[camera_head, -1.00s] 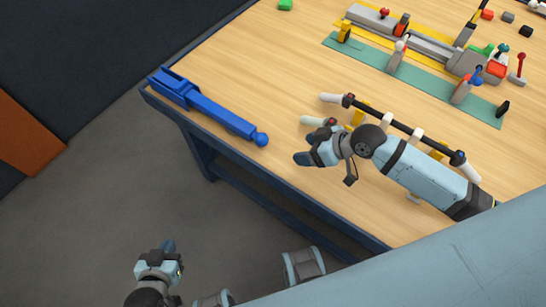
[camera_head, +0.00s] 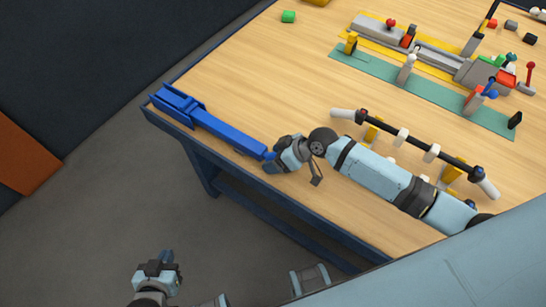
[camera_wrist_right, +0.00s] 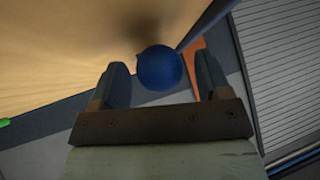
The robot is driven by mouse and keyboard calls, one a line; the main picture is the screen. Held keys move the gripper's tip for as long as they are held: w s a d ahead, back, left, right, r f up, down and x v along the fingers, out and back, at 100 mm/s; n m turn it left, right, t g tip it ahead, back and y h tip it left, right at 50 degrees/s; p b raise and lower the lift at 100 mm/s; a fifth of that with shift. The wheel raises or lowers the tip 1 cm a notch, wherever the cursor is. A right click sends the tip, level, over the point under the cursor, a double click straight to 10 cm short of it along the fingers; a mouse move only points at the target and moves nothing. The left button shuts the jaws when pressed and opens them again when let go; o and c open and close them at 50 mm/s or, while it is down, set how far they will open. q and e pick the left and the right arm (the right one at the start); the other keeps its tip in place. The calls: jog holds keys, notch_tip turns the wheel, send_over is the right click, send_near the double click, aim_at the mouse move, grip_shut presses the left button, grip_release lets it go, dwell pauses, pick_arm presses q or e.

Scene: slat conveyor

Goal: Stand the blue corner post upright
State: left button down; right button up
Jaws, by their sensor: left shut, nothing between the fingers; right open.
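The blue corner post (camera_head: 222,126) lies flat along the table's left edge in the head view. Its wide forked end is at the far left and its ball end is by my right gripper. My right gripper (camera_head: 270,162) is open at that ball end. In the right wrist view the blue ball (camera_wrist_right: 159,69) sits between the two open fingers (camera_wrist_right: 158,85), with gaps showing on both sides. My left gripper (camera_head: 167,262) is shut and empty, low over the floor, away from the table.
The wooden table (camera_head: 240,75) has free room behind the post. A black bar with white ends (camera_head: 402,134) on yellow supports stands beyond my right arm.

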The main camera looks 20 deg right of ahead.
jog(key=shift+w+a+f, duration=0.15)
jog(key=shift+a+f, duration=0.1)
jog(key=shift+f, duration=0.05)
